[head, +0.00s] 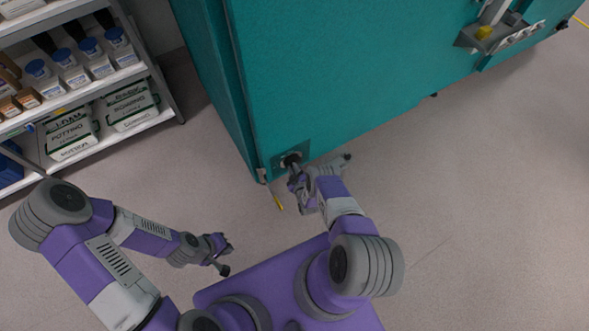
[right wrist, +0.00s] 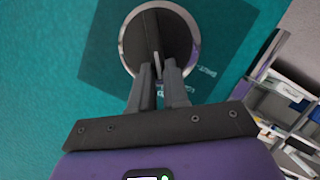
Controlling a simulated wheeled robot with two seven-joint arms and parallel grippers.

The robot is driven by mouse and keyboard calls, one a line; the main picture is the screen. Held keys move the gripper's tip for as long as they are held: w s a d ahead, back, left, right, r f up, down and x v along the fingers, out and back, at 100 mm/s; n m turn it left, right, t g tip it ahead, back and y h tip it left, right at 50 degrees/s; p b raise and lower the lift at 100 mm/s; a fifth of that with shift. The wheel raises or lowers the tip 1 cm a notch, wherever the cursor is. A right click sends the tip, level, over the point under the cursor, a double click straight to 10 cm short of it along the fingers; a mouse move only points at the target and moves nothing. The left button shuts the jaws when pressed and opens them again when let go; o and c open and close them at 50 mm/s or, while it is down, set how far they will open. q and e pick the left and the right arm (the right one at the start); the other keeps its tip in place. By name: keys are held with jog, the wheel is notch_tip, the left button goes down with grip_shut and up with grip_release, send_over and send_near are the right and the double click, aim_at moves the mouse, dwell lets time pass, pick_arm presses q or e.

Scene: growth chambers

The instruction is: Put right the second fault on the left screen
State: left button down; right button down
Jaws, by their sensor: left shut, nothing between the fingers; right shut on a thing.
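A teal growth chamber (head: 340,80) fills the upper middle of the head view. Low on its front, near the left corner, is a round dark knob (head: 291,158) on a darker plate. In the right wrist view the knob (right wrist: 136,40) has a silver rim and a raised grip bar across its middle. My right gripper (head: 294,175) is at the knob, and in its wrist view the fingers (right wrist: 159,70) are shut on the bar. My left gripper (head: 224,262) is shut and empty, low over the floor to the left. No screen is in view.
A shelf rack (head: 155,75) with bottles and bags stands at upper left. A grey tray (head: 487,40) is on the chamber's front. The floor at right is clear.

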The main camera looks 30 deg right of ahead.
jog(key=shift+s, duration=0.1)
jog(key=c, duration=1.1)
grip_release()
jog(key=p+v, duration=0.3)
jog(key=v, duration=0.4)
jog(key=shift+s+p, duration=0.25)
jog(key=shift+p, duration=0.1)
